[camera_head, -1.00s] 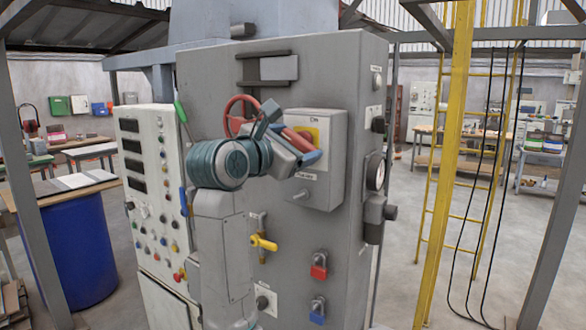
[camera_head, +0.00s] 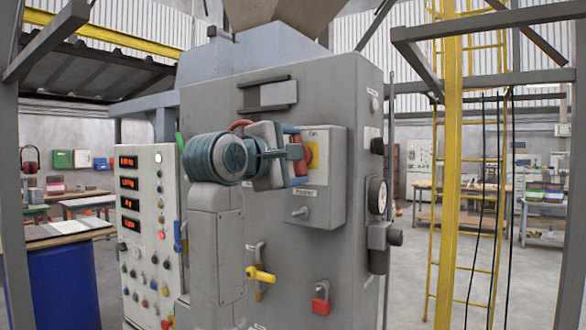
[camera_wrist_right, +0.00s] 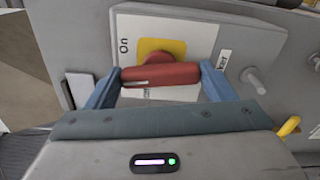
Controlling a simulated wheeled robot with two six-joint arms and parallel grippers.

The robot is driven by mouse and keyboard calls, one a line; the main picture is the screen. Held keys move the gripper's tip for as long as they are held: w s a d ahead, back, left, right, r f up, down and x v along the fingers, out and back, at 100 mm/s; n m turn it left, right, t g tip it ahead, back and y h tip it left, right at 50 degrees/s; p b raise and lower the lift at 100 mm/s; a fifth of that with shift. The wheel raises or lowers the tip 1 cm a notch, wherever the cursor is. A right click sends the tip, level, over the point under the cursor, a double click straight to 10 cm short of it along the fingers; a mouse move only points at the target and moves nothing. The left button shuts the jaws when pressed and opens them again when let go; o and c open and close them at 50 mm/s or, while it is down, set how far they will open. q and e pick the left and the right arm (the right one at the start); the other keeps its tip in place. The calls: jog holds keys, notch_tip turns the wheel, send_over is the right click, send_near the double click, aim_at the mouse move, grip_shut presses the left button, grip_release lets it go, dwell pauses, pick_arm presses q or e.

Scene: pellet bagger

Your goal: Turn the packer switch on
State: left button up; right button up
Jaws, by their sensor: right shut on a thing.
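The packer switch is a red handle (camera_head: 299,158) on a yellow plate (camera_head: 311,155), on a grey box (camera_head: 331,200) labelled "On" at the top and "Packer" below. My right gripper (camera_head: 299,157) is shut on the handle. In the right wrist view the red handle (camera_wrist_right: 160,75) lies between the two blue fingers of my right gripper (camera_wrist_right: 160,88). The handle stands upright, in line with the "On" label, which is at the left in that view. My arm partly hides the box's left side. My left gripper is not in view.
The white control panel (camera_head: 148,230) at the left has displays (camera_head: 129,184) lit with red digits. A yellow valve lever (camera_head: 261,274) and a red padlock (camera_head: 320,298) sit below the box. A gauge (camera_head: 378,196) is on the cabinet's right side.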

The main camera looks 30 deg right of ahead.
jog(key=shift+m+b, duration=0.5)
jog(key=shift+m, duration=0.5)
jog(key=o, duration=1)
jog(key=shift+w, duration=0.1)
